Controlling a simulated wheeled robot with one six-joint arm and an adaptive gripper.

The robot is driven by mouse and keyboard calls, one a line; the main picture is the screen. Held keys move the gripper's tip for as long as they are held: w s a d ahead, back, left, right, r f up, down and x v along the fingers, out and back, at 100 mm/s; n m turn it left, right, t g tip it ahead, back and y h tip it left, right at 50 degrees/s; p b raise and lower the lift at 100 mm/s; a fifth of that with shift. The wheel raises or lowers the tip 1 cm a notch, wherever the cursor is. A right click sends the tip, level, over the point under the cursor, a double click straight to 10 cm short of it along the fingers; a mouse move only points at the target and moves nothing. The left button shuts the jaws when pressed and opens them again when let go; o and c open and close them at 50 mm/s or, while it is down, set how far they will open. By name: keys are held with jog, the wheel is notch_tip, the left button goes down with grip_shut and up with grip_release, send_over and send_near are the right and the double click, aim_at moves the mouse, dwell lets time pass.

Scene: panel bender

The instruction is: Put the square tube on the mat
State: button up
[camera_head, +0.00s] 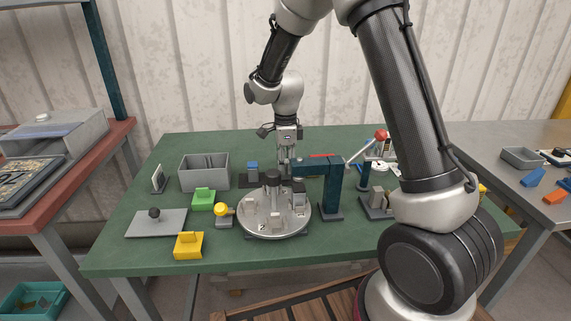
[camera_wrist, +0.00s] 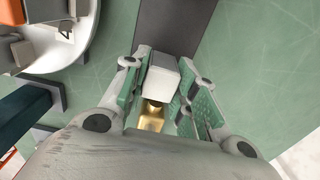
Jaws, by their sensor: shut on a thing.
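My gripper (camera_wrist: 158,88) is shut on the square tube (camera_wrist: 164,76), a pale grey square-sided piece between the green-padded fingers. A brass-coloured part shows below it in the wrist view, and I cannot tell whether it belongs to the tube. A dark grey strip, apparently the mat (camera_wrist: 172,22), lies on the green table beyond the fingertips, and the tube's far end overlaps it in the picture. I cannot tell the gap between them. In the head view my gripper (camera_head: 287,148) points down behind the round turntable; the tube is not clearly visible there.
The turntable (camera_head: 262,229) with several blocks stands in front of my gripper. A teal press (camera_head: 333,188) with a red-knobbed lever is close on the right. A grey bin (camera_head: 204,172), green block (camera_head: 203,201) and yellow block (camera_head: 188,246) stand left. Bare table (camera_head: 130,259) shows at front left.

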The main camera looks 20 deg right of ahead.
jog(key=o, duration=1.1)
jog(key=shift+f, duration=0.1)
notch_tip(320, 180, up, 12)
jog(key=f, duration=0.1)
jog(key=s+d+r+n+t, duration=0.1)
jog(key=s+d+r+n, duration=0.4)
jog(key=s+r, duration=0.25)
jog(key=s+d+r+n+t, duration=0.1)
jog(key=s+d+n, duration=0.1)
jog(key=s+n, duration=0.3)
jog(key=s+d+r+n+t, duration=0.1)
jog(key=s+d+n, duration=0.2)
jog(key=s, duration=0.7)
jog(key=s+d+r+n+t, duration=0.1)
jog(key=s+d+n, duration=0.2)
jog(key=s+n, duration=0.4)
jog(key=shift+s+d, duration=0.15)
jog(key=shift+d, duration=0.1)
